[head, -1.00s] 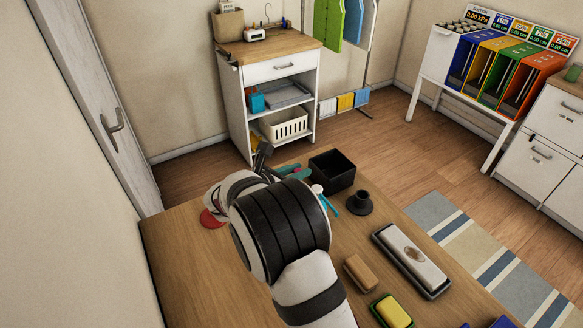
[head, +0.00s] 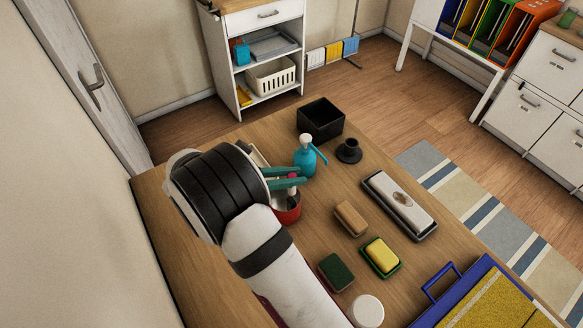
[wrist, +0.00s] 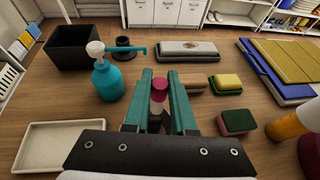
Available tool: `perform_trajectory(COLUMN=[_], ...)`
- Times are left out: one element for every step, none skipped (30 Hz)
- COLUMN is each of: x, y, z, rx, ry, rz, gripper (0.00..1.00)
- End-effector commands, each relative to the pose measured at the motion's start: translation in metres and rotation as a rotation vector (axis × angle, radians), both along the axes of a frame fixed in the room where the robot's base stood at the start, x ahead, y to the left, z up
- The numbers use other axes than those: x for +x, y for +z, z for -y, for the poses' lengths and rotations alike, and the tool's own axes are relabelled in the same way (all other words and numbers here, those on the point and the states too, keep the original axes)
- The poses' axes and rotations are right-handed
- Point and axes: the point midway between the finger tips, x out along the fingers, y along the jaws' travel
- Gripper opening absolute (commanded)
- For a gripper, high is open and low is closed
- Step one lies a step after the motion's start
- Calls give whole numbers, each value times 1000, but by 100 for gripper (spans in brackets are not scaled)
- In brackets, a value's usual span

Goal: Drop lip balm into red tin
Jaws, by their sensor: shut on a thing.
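My gripper (head: 291,178) has teal fingers shut on the lip balm (head: 292,191), a small slim tube with a pinkish-red cap. In the wrist view the lip balm (wrist: 159,86) stands between the two fingers (wrist: 160,100). The red tin (head: 288,212) is on the table just below the fingers in the head view, partly hidden by my arm. The lip balm appears over or at the tin's rim; I cannot tell how far its lower end reaches inside. The tin is not clearly visible in the wrist view.
A teal pump bottle (head: 305,157) stands close beside the fingers. A black box (head: 320,120), dark stand (head: 348,151), eraser (head: 399,206), wooden block (head: 350,219) and sponges (head: 381,257) lie beyond. A cream tray (wrist: 62,143) and orange-white bottle (wrist: 288,124) flank the gripper.

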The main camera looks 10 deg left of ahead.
Motion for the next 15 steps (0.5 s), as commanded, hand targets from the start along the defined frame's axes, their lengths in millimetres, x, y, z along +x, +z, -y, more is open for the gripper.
perform_trajectory(x=[0, 0, 0, 0, 0, 0, 0, 0, 0, 0, 0, 0, 0, 0, 0], y=[0, 0, 0, 0, 0, 0, 0, 0, 0, 0, 0, 0, 0, 0, 0], z=[0, 0, 0, 0, 0, 0, 0, 0, 0, 0, 0, 0, 0, 0, 0], rx=[0, 0, 0, 0, 0, 0, 0, 0, 0, 0, 0, 0, 0, 0, 0], ry=[0, 0, 1, 1, 1, 1, 1, 1, 1, 1, 1, 1, 1, 1, 1], rz=[0, 0, 0, 0, 0, 0, 0, 0, 0, 0, 0, 0, 0, 0, 0], gripper=[0, 0, 0, 0, 29, 36, 42, 47, 54, 59, 59, 59, 59, 59, 59])
